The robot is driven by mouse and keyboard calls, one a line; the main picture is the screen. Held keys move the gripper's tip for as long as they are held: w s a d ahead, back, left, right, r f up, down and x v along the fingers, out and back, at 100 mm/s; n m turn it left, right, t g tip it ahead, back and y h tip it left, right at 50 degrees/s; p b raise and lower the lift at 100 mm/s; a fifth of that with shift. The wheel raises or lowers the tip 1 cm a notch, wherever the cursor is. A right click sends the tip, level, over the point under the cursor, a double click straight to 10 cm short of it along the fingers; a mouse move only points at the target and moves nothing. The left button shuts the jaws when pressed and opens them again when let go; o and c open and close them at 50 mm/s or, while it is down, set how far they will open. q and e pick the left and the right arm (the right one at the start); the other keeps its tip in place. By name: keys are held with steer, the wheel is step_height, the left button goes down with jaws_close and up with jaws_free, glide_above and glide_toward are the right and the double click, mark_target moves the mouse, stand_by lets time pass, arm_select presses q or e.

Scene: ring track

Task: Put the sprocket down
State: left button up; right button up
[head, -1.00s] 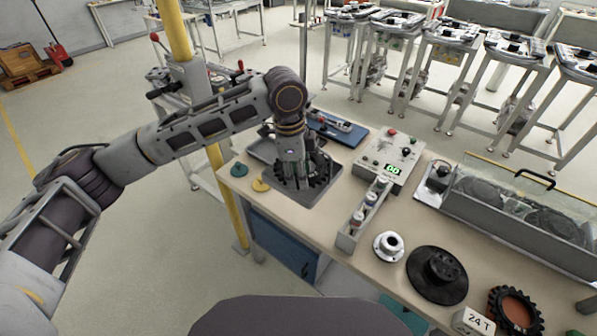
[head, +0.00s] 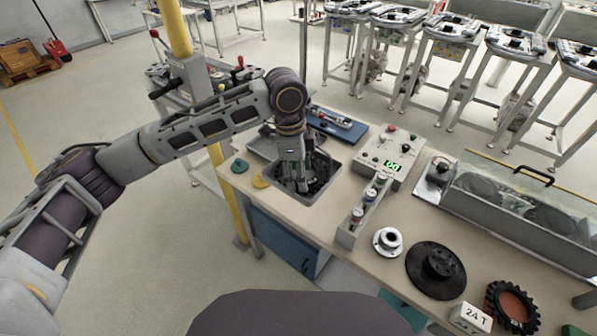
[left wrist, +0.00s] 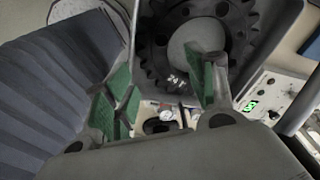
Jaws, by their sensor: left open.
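The dark toothed sprocket (head: 318,180) lies in a grey tray (head: 325,198) at the left end of the bench, partly hidden by my gripper. My left gripper (head: 303,188) points down over the tray. In the left wrist view its green-padded fingers (left wrist: 168,88) are spread apart, with the sprocket beyond them and not clamped. Whether a fingertip still touches it, I cannot tell. My right gripper is not in view.
A control box (head: 390,158) with a green display and a narrow rack (head: 347,236) stand right of the tray. A white flange (head: 388,242), a black disc (head: 426,284) and another toothed ring (head: 495,300) lie nearer. A clear-covered unit (head: 520,200) stands at right.

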arm_select(q)
steer(key=shift+r, duration=0.15)
steer(key=shift+r+b, duration=0.35)
step_height(320, 180, up, 12)
steer(key=a, duration=0.1)
steer(key=shift+a, duration=0.15)
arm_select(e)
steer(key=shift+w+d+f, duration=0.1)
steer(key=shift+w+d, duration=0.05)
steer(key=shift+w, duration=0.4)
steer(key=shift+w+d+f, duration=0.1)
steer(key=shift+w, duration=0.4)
arm_select(q)
steer(key=shift+w, duration=0.1)
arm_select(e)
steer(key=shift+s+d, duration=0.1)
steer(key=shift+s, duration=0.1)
